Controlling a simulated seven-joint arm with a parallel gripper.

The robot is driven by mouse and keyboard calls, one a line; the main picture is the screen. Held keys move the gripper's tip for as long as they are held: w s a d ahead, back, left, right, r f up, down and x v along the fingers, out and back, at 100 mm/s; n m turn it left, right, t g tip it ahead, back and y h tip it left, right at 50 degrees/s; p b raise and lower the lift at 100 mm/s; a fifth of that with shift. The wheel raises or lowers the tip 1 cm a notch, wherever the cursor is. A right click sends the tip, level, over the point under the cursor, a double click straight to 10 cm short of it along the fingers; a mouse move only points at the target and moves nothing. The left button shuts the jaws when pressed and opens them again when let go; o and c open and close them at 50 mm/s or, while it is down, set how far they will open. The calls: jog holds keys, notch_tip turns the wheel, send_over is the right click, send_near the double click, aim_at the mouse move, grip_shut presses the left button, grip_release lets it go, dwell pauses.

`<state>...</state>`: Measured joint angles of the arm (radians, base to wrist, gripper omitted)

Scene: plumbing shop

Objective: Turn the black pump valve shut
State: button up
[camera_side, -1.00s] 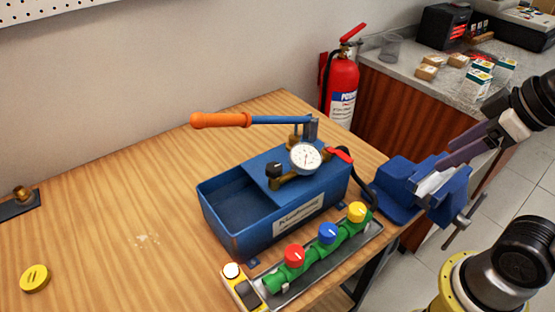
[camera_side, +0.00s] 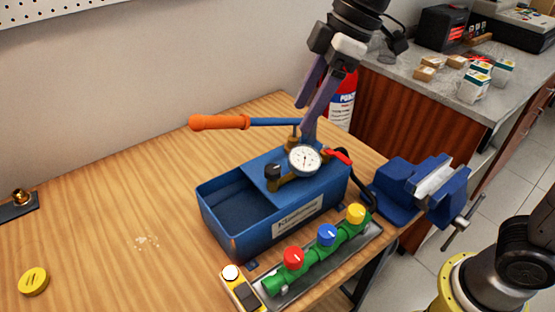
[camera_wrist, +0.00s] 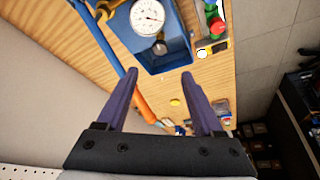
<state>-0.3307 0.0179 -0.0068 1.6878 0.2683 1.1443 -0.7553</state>
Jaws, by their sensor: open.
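The blue test pump (camera_side: 275,195) stands on the wooden bench with its open tank to the left. The black pump valve (camera_side: 273,171) is a small dark knob on the brass fitting, left of the white pressure gauge (camera_side: 304,160). In the wrist view the valve (camera_wrist: 160,48) shows just below the gauge (camera_wrist: 147,16), over the tank. My gripper (camera_side: 304,120) is open and empty, above the back of the pump near the lever's pivot. In the wrist view its two fingers (camera_wrist: 158,80) are spread, with the valve farther off beyond their tips. Nothing touches the valve.
The pump lever with orange handle (camera_side: 220,122) reaches left behind the tank. A green manifold with red, blue and yellow knobs (camera_side: 325,245) lies in front. A blue vise (camera_side: 405,190) is right; the extinguisher (camera_side: 343,105) is behind my gripper. The bench's left is mostly clear.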

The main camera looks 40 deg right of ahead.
aim_at(274, 169)
jog(key=x, duration=1.2)
jog(key=shift+f, duration=0.4)
grip_shut()
